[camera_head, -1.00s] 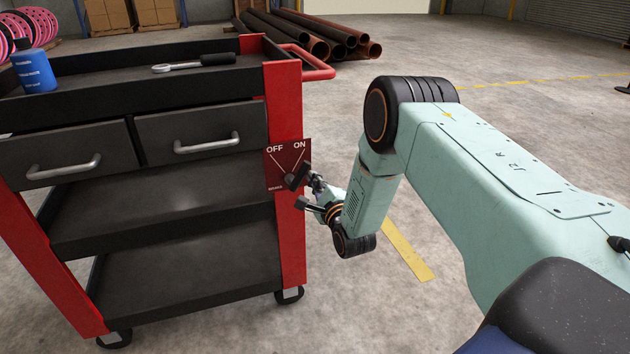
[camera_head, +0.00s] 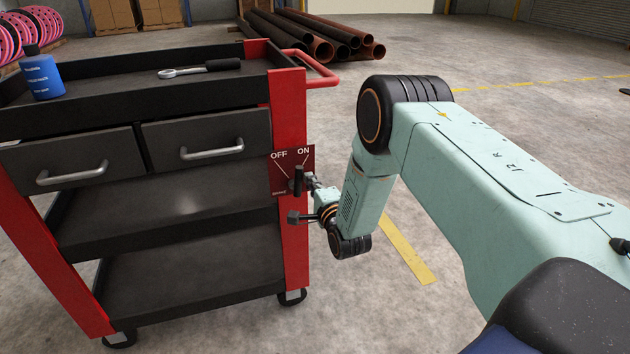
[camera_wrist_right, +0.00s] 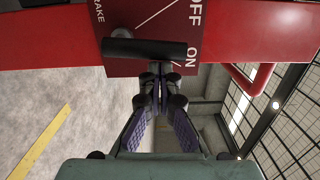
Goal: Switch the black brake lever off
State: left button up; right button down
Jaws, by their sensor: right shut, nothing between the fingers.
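The black brake lever (camera_head: 298,180) is on the red brake plate (camera_head: 279,162) at the cart's right front post. In the head view it stands nearly upright, between the OFF and ON marks. In the right wrist view the lever (camera_wrist_right: 150,48) lies across the plate (camera_wrist_right: 150,15), with the OFF line clear of it. My right gripper (camera_head: 309,182) is at the lever's right side, the ON side. In the wrist view its fingers (camera_wrist_right: 161,75) are together and empty, tips right against or very close to the lever; exact contact is unclear. My left gripper is out of view.
The cart's dark shelves and drawers (camera_head: 192,140) are left of the plate. A blue bottle (camera_head: 42,76) and a ratchet wrench (camera_head: 198,70) are on its top. A red handle (camera_head: 318,70) sticks out above my right wrist. Open floor lies to the right.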

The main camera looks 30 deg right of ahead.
aim_at(299, 181)
jog(key=a+n, duration=0.1)
jog(key=n, duration=0.1)
jog(key=n+p, duration=0.1)
jog(key=a+n, duration=0.1)
jog(key=n, duration=0.1)
jog(key=shift+w+a+r+n, duration=0.3)
jog(key=shift+r, duration=0.1)
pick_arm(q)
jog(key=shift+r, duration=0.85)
pick_arm(e)
jog(key=shift+a, duration=0.2)
jog(key=shift+w+a, duration=0.1)
jog(key=shift+a, duration=0.05)
